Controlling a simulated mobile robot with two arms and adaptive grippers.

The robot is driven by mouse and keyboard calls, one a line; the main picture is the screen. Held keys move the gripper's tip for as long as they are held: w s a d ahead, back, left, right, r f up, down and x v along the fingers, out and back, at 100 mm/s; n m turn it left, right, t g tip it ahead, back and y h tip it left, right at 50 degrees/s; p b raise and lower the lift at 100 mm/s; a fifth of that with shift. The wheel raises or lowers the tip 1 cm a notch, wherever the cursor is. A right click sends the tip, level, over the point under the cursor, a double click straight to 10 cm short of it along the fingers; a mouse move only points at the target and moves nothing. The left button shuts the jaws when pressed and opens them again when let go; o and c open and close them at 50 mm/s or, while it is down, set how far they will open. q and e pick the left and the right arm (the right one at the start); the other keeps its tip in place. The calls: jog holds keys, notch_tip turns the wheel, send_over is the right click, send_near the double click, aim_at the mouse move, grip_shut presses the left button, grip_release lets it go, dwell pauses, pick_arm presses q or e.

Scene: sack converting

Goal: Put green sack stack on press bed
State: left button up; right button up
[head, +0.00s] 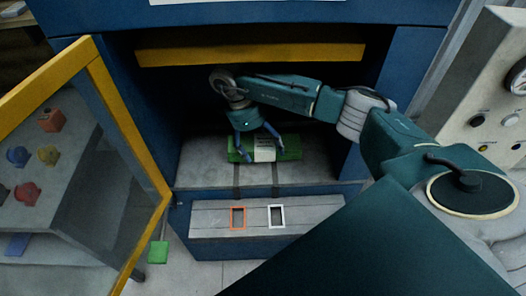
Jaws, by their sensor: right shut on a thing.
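The green sack stack (291,147) has a white band around its middle and is inside the blue press. It is at the grey press bed (205,168), toward the back. I cannot tell whether it touches the bed or hangs just above it. My right gripper (261,144) reaches in from the right, points down and is shut on the stack, with fingers at both sides of the white band. My left gripper is not in view.
A yellow bar (250,55) crosses the top of the press opening. A yellow-framed clear door (130,165) stands open at left. A ledge (320,212) with an orange and a white frame lies in front. A control panel (490,110) stands at right.

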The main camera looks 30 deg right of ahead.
notch_tip(320, 180, down, 2)
jog(key=shift+f+b, duration=0.2)
jog(key=shift+b, duration=0.25)
jog(key=shift+r, duration=0.1)
jog(key=o, duration=1.5)
jog(key=shift+o, duration=0.2)
jog(key=b+v, duration=0.1)
jog(key=v, duration=0.3)
jog(key=shift+w+a, duration=0.1)
jog(key=shift+w, duration=0.05)
jog(key=shift+w+a+r+b, duration=0.15)
jog(key=shift+a+b, duration=0.1)
jog(key=shift+a, duration=0.15)
jog(key=shift+w+a+r+b, duration=0.15)
jog(key=shift+a+b, duration=0.05)
jog(key=shift+a, duration=0.15)
jog(key=w+a+b, duration=0.3)
jog(key=w+a, duration=0.2)
jog(key=a, duration=0.4)
jog(key=shift+w, duration=0.3)
